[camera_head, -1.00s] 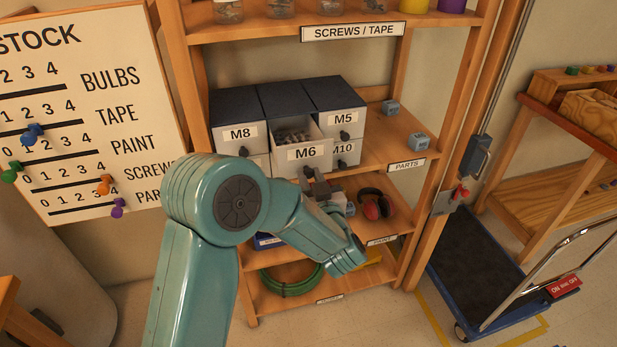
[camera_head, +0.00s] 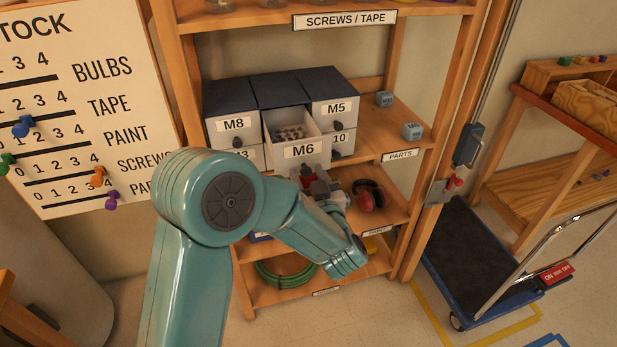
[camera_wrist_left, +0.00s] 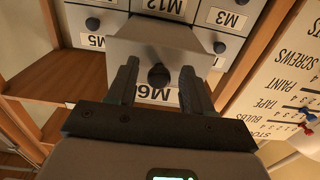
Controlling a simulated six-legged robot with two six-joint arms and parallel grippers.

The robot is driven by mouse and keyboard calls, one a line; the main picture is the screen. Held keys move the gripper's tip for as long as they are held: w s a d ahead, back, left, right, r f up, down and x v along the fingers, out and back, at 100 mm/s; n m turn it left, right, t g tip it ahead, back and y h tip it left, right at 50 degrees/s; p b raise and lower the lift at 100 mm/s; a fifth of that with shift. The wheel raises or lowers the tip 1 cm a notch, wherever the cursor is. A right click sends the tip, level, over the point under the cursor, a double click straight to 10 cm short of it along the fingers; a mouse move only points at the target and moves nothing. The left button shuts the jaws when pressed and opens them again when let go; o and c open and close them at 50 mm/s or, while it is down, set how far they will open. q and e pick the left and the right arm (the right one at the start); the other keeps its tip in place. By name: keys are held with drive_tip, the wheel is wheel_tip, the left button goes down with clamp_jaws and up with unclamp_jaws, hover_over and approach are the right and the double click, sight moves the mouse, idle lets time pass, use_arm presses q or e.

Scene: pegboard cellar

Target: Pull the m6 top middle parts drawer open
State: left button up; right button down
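The M6 drawer (camera_head: 288,152) is the top middle one of the grey parts cabinet (camera_head: 282,90). It stands pulled out, with small metal parts (camera_head: 290,132) showing inside. In the left wrist view its front (camera_wrist_left: 135,47) is close, with a dark round knob (camera_wrist_left: 158,75) and the M6 label partly hidden. My left gripper (camera_head: 318,184) is just below the drawer front in the head view. In the left wrist view its fingers (camera_wrist_left: 158,84) are apart on either side of the knob, with gaps showing. My right gripper is not in view.
Drawers M8 (camera_head: 233,125) and M5 (camera_head: 335,110) flank M6 and look shut. Red ear defenders (camera_head: 369,195) lie on the shelf below, right of my gripper. A green hose coil (camera_head: 285,273) lies lower. A blue cart (camera_head: 470,250) stands at right.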

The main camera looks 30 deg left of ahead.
use_arm(q)
drive_tip(key=b+v, duration=0.2)
drive_tip(key=v, duration=1.4)
drive_tip(key=shift+s, duration=0.15)
drive_tip(key=shift+d, duration=0.1)
